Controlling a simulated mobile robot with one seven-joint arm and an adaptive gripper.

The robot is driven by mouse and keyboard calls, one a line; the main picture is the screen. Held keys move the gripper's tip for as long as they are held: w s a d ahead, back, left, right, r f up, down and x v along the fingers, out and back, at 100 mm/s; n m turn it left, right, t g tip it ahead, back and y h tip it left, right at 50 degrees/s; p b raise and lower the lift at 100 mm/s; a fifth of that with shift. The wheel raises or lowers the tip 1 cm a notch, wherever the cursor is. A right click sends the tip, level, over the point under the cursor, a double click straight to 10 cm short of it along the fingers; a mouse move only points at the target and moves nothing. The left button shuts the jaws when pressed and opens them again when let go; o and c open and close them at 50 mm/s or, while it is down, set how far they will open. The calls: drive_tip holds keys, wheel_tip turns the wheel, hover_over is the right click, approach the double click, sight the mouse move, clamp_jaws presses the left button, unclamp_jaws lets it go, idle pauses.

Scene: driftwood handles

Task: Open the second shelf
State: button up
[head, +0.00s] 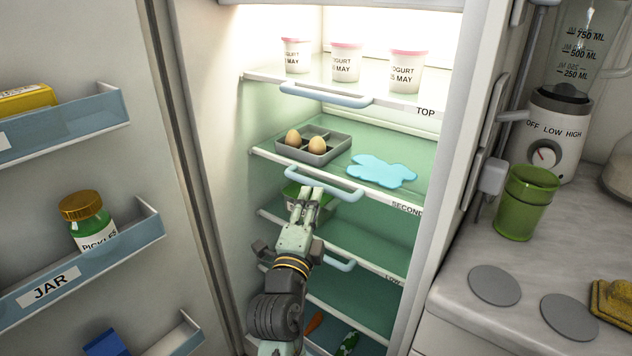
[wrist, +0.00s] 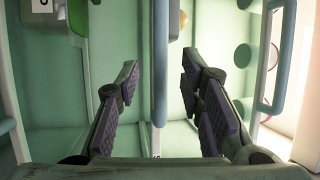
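The second shelf (head: 345,135) is a glass shelf in the open fridge, with a "SECOND" label on its front edge and a pale blue bar handle (head: 325,184). It carries a grey tray (head: 296,150) with two eggs and a light blue puddle (head: 382,170). My gripper (head: 312,192) is at this handle, just below it in the head view. In the wrist view my gripper (wrist: 158,72) is open, its dark-padded fingers on either side of the handle (wrist: 160,70). Gaps show on both sides, so the fingers appear apart from it.
The top shelf handle (head: 326,96) is above, with yogurt cups (head: 345,62) on that shelf. A lower shelf handle (head: 338,263) is below. The fridge door (head: 180,150) stands open at left; a counter (head: 450,265) with a blender (head: 556,130) is at right.

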sight(318, 182)
drive_tip(key=p+x, duration=0.1)
drive_tip(key=x, duration=0.5)
drive_tip(key=shift+w+r, duration=0.1)
drive_tip(key=shift+w, duration=0.05)
clamp_jaws()
idle(0.7)
